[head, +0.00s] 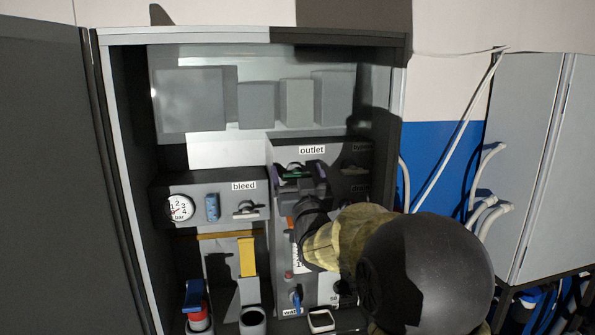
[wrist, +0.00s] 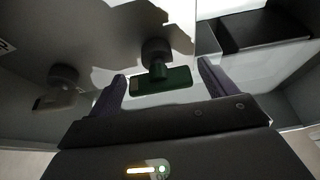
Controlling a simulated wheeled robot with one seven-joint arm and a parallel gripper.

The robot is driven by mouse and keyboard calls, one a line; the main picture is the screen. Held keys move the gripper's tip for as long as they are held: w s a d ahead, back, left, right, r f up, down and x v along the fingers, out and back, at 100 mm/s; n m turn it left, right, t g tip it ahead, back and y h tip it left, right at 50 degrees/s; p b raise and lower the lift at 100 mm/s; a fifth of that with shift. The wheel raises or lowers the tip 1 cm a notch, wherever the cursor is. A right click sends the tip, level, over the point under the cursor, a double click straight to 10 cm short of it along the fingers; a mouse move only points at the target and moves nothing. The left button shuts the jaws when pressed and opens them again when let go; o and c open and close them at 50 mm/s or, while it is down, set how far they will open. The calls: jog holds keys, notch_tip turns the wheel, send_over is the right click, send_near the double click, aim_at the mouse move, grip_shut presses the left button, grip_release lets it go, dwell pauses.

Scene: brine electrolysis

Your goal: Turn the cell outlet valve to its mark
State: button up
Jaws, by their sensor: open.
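The cell outlet valve has a green bar handle (head: 290,174) on a dark round stem, under the "outlet" label (head: 312,149) on the cabinet's grey panel. In the wrist view the green handle (wrist: 163,80) lies nearly level, tilted slightly. My gripper (head: 297,172) is open, with one purple finger on each side of the handle. In the wrist view my gripper (wrist: 161,70) shows gaps between its fingers and the handle ends. I cannot make out the valve's mark. My arm hides part of the panel below the valve in the head view.
A grey handle (wrist: 58,98) is left of the green one in the wrist view. In the head view, the "bleed" valve (head: 246,210), a pressure gauge (head: 181,208) and a blue part (head: 212,207) are to the left. A yellow strip (head: 247,257) is below.

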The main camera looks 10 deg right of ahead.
jog(key=c, duration=1)
